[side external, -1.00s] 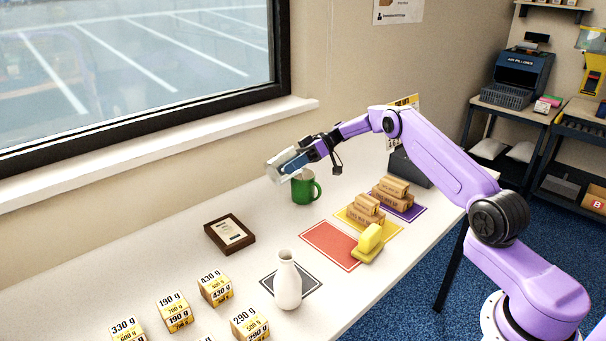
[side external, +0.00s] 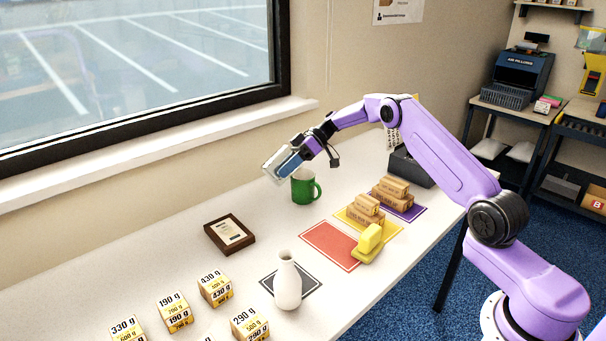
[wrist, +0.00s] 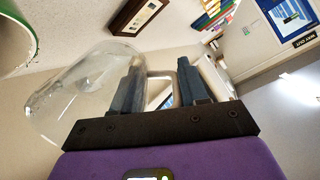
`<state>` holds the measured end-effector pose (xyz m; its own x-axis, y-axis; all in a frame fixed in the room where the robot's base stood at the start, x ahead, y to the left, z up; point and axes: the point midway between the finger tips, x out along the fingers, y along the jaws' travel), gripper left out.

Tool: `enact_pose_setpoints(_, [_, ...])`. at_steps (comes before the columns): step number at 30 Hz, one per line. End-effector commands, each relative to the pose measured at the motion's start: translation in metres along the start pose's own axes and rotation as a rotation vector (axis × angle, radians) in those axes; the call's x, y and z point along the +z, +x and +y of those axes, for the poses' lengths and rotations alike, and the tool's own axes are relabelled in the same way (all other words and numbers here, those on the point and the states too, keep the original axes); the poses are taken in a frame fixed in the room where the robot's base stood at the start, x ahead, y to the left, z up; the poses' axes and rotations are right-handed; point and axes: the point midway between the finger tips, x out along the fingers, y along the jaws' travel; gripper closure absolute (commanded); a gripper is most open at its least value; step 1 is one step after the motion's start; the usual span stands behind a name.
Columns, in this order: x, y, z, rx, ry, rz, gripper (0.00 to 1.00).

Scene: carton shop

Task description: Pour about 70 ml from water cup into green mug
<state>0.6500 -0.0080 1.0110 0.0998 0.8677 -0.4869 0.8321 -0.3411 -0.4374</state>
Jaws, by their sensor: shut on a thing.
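The clear water cup (side external: 270,166) is held tilted above the table, just up and left of the green mug (side external: 304,187) in the side view. My gripper (side external: 291,160) is shut on it. In the wrist view, the transparent cup (wrist: 85,85) sits left of the fingers, with a pale loop that looks like its handle between them (wrist: 160,90). Part of the green mug (wrist: 15,35) shows at that view's left edge, apart from the cup. The mug stands upright on the table.
A framed plaque (side external: 230,234) lies left of the mug. A white vase (side external: 288,282) stands on a dark mat in front. Labelled weight blocks (side external: 215,287) are at front left.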

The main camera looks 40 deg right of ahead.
Motion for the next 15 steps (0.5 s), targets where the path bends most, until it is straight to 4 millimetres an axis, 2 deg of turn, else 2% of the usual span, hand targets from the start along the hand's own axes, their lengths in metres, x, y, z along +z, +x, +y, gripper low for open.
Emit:
enact_pose_setpoints(8, [0.006, 0.012, 0.003, 0.075, -0.005, -0.133, 1.00])
enact_pose_setpoints(15, [0.004, 0.015, 0.002, 0.156, -0.004, -0.271, 1.00])
